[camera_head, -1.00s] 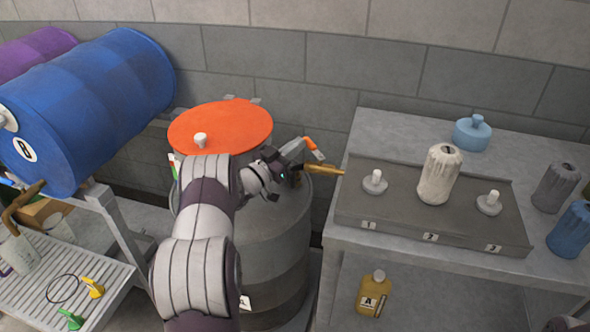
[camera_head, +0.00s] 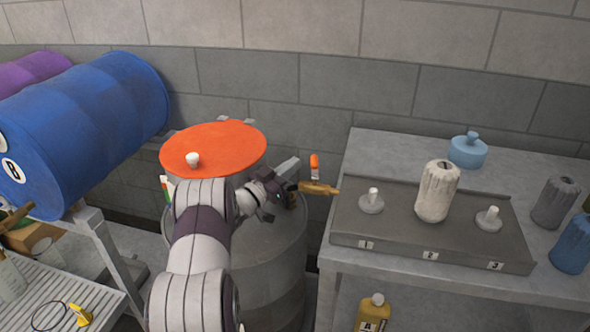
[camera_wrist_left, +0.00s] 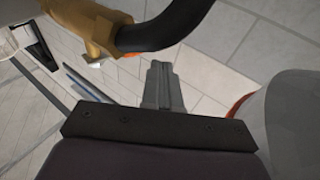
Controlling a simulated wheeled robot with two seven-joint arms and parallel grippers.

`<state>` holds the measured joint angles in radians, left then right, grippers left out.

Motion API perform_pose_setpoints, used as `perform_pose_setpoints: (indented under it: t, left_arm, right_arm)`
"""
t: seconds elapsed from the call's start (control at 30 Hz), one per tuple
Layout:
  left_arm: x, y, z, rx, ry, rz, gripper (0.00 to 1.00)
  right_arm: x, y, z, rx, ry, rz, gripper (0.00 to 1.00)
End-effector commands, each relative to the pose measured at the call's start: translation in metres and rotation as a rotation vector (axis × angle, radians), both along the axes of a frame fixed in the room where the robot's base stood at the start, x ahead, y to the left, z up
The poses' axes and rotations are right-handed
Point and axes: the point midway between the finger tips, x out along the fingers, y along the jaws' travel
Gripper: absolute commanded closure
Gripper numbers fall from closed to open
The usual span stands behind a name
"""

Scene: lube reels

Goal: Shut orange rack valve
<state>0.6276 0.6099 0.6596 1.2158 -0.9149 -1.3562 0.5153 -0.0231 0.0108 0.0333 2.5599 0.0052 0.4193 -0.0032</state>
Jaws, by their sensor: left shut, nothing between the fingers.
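The valve has a brass body (camera_head: 318,189) and an orange handle (camera_head: 314,161) that stands upright above it, just left of the workbench. My left gripper (camera_head: 292,164) is shut and empty, its grey fingers close to the left of the orange handle with a small gap in the picture. In the left wrist view the shut fingers (camera_wrist_left: 160,78) point toward the wall. Brass fittings (camera_wrist_left: 85,22) and a black hose (camera_wrist_left: 160,28) cross the top there, with a bit of orange (camera_wrist_left: 128,54) partly hidden behind the hose. My right gripper is out of view.
A grey drum (camera_head: 275,270) is below my arm, with an orange round lid (camera_head: 225,145) behind. The workbench (camera_head: 400,150) holds a numbered tray (camera_head: 400,215) and several bottles. A blue drum (camera_head: 100,120) lies on a rack at left.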

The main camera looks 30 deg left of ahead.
Motion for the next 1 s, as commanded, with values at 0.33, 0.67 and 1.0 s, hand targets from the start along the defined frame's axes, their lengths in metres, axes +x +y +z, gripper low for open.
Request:
perform_pose_setpoints:
  t: [0.33,0.67,1.0]
  left_arm:
    - [-0.072,0.022,-0.016,0.0,0.001,0.004,1.0]
    - [-0.092,0.026,-0.019,0.001,0.001,0.0,1.0]
    - [-0.092,0.026,-0.019,0.001,0.001,0.0,1.0]
  right_arm:
    - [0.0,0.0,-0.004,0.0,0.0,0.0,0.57]
    - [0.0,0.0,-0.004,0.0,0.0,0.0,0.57]
    - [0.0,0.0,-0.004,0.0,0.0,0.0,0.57]
